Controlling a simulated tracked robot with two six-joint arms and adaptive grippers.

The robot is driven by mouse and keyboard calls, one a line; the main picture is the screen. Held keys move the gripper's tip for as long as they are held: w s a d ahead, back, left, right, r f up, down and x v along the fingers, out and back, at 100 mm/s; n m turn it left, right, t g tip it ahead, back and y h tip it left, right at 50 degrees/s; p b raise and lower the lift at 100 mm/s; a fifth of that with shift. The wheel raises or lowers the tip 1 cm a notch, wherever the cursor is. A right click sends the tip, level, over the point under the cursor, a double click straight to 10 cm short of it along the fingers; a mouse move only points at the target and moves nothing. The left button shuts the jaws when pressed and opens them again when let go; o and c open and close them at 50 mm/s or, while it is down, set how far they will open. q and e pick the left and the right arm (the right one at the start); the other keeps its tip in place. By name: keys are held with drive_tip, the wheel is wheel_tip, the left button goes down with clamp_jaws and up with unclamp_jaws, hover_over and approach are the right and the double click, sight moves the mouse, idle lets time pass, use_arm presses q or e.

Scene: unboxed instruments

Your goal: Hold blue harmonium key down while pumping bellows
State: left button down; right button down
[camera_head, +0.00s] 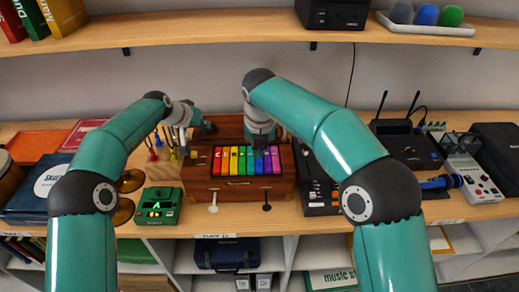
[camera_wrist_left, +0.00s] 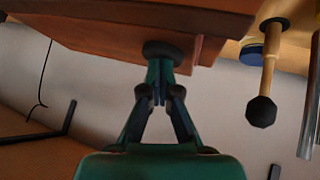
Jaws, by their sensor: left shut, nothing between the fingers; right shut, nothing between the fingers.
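The harmonium (camera_head: 240,186) is a brown wooden box on the shelf, with a row of rainbow keys on top. The blue key (camera_head: 259,163) is right of the green key, and its far end is close below my right gripper (camera_head: 262,140). That gripper is shut and points down; I cannot tell whether it touches or presses the key. My left gripper (camera_head: 204,127) is shut and empty at the harmonium's back left. In the left wrist view its closed fingertips (camera_wrist_left: 160,66) are at a dark round knob (camera_wrist_left: 164,50) on a wooden panel (camera_wrist_left: 110,25), seemingly touching it.
A green tuner-like box (camera_head: 158,206) stands left of the harmonium and a black device (camera_head: 318,190) right of it. Two small knobbed stops (camera_head: 213,204) stick out at the front. An upper shelf (camera_head: 230,24) runs behind. A mallet-like rod (camera_wrist_left: 264,80) hangs near the panel.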

use_arm(q)
drive_tip(key=shift+r, duration=2.4)
